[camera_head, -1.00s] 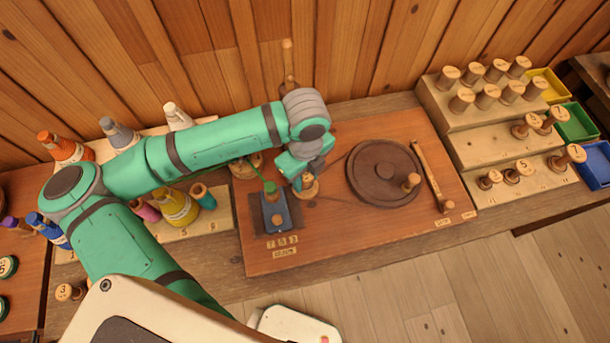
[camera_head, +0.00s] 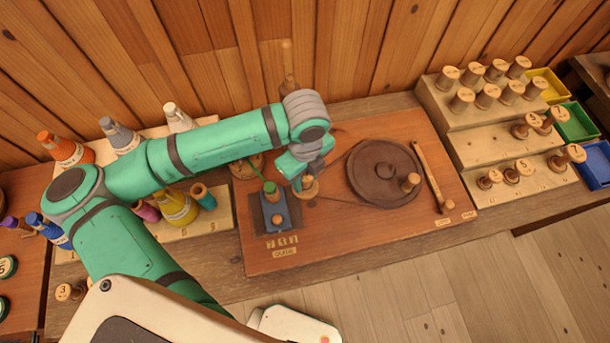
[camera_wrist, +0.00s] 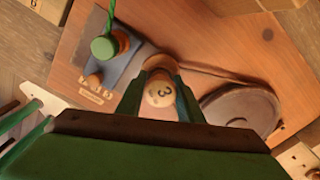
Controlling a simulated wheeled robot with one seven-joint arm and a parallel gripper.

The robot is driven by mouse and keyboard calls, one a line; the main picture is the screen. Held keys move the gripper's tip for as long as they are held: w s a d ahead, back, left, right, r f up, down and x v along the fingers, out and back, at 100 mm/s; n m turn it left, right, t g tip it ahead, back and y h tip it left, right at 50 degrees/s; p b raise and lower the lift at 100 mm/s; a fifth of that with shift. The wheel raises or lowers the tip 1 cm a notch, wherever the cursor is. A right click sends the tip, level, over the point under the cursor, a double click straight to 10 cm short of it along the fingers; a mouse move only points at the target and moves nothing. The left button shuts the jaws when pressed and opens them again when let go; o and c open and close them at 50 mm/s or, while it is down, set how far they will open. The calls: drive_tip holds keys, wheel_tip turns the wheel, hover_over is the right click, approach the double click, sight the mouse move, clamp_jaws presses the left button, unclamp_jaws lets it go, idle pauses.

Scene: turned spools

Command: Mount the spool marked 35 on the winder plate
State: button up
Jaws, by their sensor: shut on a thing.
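My gripper (camera_wrist: 157,92) is shut on a pale wooden spool (camera_wrist: 160,95) in the wrist view. Its round end faces the camera and shows a 3; any further digit is too unclear to read. In the head view my gripper (camera_head: 302,184) is over the middle of the reddish winder board, and the spool (camera_head: 310,188) shows partly beside the jaws.
A dark wheel (camera_head: 378,165) with a wooden knob is right of the gripper, with a wooden bar (camera_head: 432,172) beyond. A blue block (camera_head: 276,212) with a green-topped spool stands close on the left. Stepped racks (camera_head: 470,126) of spools are at the right.

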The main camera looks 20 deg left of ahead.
sight(305, 175)
drive_tip(key=shift+f, duration=0.4)
drive_tip(key=o, duration=0.7)
drive_tip(key=shift+o, duration=0.2)
drive_tip(key=shift+r, duration=5.5)
drive_tip(key=shift+s, duration=0.1)
